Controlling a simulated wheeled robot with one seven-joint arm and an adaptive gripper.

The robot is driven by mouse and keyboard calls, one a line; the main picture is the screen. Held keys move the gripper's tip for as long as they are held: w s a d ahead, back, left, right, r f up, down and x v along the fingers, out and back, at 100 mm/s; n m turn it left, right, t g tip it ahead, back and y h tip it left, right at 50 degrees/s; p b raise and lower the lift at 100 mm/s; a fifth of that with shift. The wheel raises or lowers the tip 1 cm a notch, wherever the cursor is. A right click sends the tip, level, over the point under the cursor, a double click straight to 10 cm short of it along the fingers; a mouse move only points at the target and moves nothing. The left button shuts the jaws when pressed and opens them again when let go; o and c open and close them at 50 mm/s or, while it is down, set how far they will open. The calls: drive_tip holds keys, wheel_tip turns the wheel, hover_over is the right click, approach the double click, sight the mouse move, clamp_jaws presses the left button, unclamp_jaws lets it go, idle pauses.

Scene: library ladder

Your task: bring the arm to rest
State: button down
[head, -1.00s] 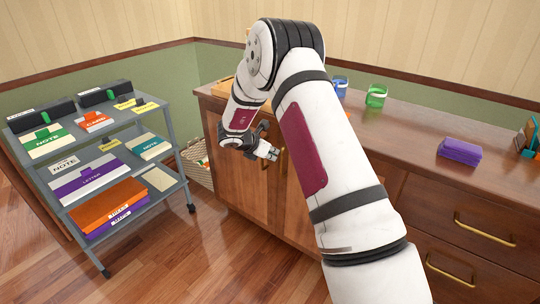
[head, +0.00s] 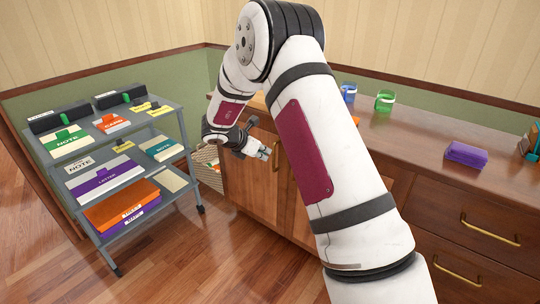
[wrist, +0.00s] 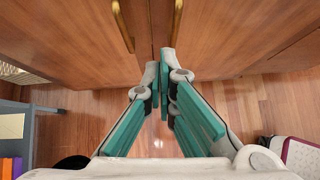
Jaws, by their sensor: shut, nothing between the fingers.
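My gripper (head: 264,153) hangs in front of the wooden cabinet's doors in the head view, at the end of my bent white arm. In the wrist view my gripper (wrist: 158,72) has its teal-padded fingers drawn together at the tips, with nothing between them. The fingertips point toward the cabinet doors (wrist: 80,45). They look close to the brass handles (wrist: 122,22), but I cannot tell the exact gap. My arm hides part of the cabinet and its top in the head view.
A grey shelf cart (head: 178,110) with boxes labelled NOTE, CARDS and LETTER stands at left. A wicker basket (head: 207,165) sits between cart and cabinet. On the cabinet top (head: 415,133) are a green cup (head: 384,101), a blue cup (head: 348,93) and a purple stack (head: 466,154). Floor in front is clear.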

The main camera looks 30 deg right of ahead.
drive_tip(key=shift+v, duration=0.85)
